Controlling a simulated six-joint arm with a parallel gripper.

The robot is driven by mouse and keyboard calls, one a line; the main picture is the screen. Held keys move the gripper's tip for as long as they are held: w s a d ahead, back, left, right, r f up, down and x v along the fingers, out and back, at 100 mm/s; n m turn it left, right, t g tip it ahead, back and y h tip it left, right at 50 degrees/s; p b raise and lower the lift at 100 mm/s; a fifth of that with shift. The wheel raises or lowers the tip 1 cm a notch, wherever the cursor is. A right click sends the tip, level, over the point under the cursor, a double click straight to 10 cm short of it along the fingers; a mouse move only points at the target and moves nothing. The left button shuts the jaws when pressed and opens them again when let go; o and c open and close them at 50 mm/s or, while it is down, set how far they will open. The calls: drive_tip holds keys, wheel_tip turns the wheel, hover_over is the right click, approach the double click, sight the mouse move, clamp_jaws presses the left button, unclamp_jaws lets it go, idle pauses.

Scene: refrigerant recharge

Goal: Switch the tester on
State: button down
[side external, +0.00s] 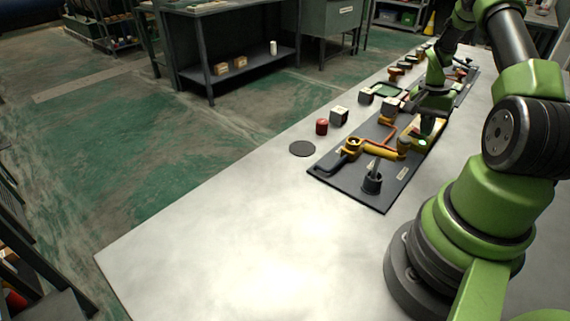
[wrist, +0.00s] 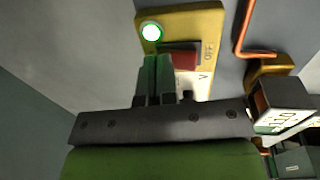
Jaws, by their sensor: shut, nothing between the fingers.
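A yellow panel (wrist: 205,25), apparently the tester, fills the upper middle of the wrist view. It carries a lit green lamp (wrist: 151,32), a red switch (wrist: 181,58) and the lettering "OFF" and "V". The lamp also glows in the side view (side external: 423,142), where my arm hides much of the panel. My gripper (wrist: 157,62) is shut and empty, its fingertips at the left end of the red switch and below the lamp. The fingers cover part of the switch, and I cannot tell whether they touch it.
A copper pipe (wrist: 243,28) and a dark block with a labelled face (wrist: 283,105) lie to the right in the wrist view. In the side view, a yellow valve (side external: 380,150), a black cup (side external: 372,183) and a red cap (side external: 321,127) stand nearby. The table's front is clear.

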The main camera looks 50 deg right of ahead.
drive_tip(key=shift+r, duration=3.05)
drive_tip(key=w+a+r+n+t+h, duration=0.1)
drive_tip(key=w+a+r+n+t, duration=0.15)
drive_tip(key=w+a+r, duration=0.4)
drive_tip(key=w+a+r+n+t+h, duration=0.1)
drive_tip(key=w+a+r+n, duration=0.2)
drive_tip(key=a+r, duration=0.6)
drive_tip(key=s+a+r+n+t+y, duration=0.2)
drive_tip(key=s+a+n, duration=0.2)
drive_tip(key=a, duration=0.6)
drive_tip(key=s+a+r+n+t+y, duration=0.2)
drive_tip(key=s+a, duration=0.4)
drive_tip(key=a, duration=0.4)
drive_tip(key=shift+s+a+r+n+t, duration=0.25)
drive_tip(key=shift+r+n+t, duration=0.5)
drive_tip(key=shift+n, duration=0.5)
